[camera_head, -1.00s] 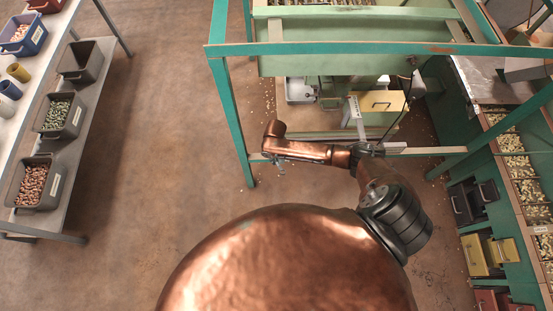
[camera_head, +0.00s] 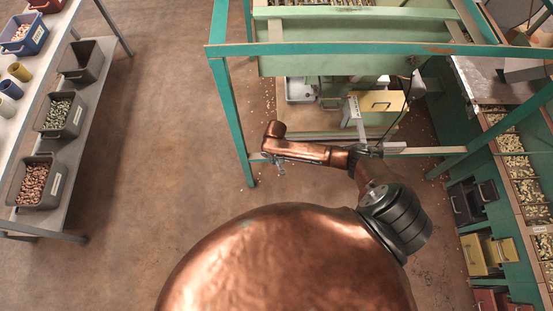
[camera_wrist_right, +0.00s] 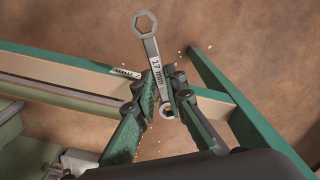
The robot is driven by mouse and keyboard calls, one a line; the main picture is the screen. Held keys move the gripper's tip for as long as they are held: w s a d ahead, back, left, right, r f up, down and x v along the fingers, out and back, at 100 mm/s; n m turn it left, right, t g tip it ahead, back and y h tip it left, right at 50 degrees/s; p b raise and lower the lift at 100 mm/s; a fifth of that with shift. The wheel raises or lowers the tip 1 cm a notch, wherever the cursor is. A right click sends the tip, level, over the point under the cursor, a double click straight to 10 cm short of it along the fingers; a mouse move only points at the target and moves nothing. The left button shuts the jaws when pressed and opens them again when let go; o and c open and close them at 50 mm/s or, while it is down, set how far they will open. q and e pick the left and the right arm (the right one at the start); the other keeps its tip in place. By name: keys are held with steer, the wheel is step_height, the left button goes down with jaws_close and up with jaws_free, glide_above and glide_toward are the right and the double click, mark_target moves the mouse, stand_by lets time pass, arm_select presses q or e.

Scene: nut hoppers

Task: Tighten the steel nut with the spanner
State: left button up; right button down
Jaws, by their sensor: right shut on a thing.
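A steel spanner (camera_wrist_right: 151,58) marked "17 mm" stands out between the fingers of my right gripper (camera_wrist_right: 164,97) in the right wrist view. The gripper is shut on its shank. The larger ring end points up and away, and a smaller ring end shows between the fingers. The spanner crosses above a green-edged beam, with its big ring over bare floor. In the head view my right gripper (camera_head: 278,163) is small and hangs by the left corner of the green frame. I cannot make out the steel nut in either view. My left gripper is out of sight.
The green frame (camera_head: 227,110) carries a pale green hopper (camera_head: 350,63). A bench with nut trays (camera_head: 515,150) is at right. A shelf with grey bins (camera_head: 60,117) is at left. The brown floor between is mostly clear, with small scattered bits near the frame.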

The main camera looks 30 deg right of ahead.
steer(key=shift+f, duration=0.4)
stand_by(0.4)
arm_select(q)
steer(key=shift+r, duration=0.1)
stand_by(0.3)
arm_select(e)
steer(key=shift+p, duration=0.35)
arm_select(q)
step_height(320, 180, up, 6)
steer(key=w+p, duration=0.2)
steer(key=p, duration=0.3)
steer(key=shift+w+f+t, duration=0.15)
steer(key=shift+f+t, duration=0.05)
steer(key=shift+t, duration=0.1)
arm_select(e)
steer(key=shift+w+a+f+m, duration=0.1)
steer(key=shift+w+a+m, duration=0.6)
steer(key=shift+m, duration=1.65)
steer(key=shift+w+a+m, duration=0.25)
steer(key=shift+a+m, duration=0.7)
steer(key=shift+m, duration=1.35)
steer(key=shift+w+a+f+m, duration=0.1)
steer(key=shift+w+a+m, duration=0.6)
steer(key=shift+m, duration=1.65)
steer(key=shift+s+a, duration=0.15)
arm_select(q)
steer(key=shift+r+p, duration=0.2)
steer(key=shift+p, duration=0.1)
arm_select(e)
steer(key=shift+s, duration=0.1)
